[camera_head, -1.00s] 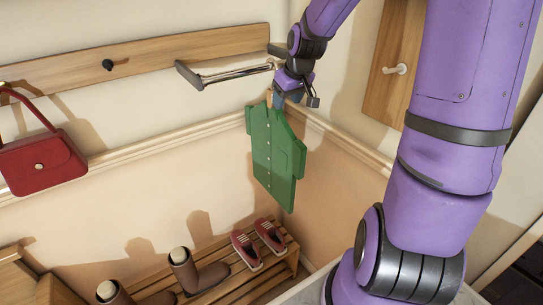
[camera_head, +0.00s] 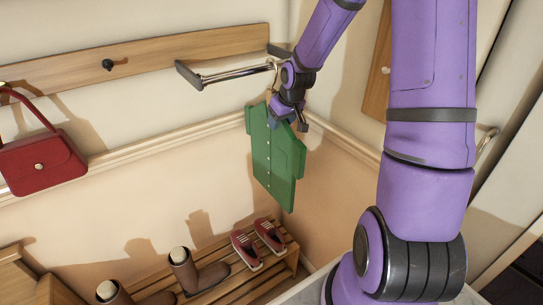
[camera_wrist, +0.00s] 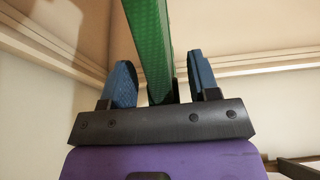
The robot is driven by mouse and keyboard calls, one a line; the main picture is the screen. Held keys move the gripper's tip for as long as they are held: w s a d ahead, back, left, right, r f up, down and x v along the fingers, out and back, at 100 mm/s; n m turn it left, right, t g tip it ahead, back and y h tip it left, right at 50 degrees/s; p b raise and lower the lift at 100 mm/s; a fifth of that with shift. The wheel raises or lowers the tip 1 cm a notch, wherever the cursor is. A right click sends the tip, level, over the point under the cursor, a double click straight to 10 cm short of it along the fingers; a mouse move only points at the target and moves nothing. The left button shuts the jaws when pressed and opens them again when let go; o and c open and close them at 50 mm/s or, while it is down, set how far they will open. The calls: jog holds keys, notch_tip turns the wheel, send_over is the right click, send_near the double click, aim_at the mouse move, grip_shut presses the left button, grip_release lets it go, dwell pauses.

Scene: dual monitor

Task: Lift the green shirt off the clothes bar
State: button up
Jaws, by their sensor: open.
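The green shirt (camera_head: 271,160) hangs upright below the right end of the metal clothes bar (camera_head: 236,74). My gripper (camera_head: 290,118) is at the shirt's upper right, by its shoulder, and covers part of the collar and the hanger. In the wrist view the green shirt (camera_wrist: 150,45) runs up between the two blue fingertips of my gripper (camera_wrist: 162,82). There is a gap on each side of it, so the gripper is open around the shirt's edge.
A red handbag (camera_head: 42,160) hangs at the left under a wooden wall rail (camera_head: 150,60) with a dark peg. A slatted bench (camera_head: 222,287) below holds boots (camera_head: 185,272) and red shoes (camera_head: 255,243). Walls meet in a corner behind the shirt.

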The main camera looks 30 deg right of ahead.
jog(key=shift+x, duration=0.75)
grip_shut()
jog(key=shift+r, duration=0.1)
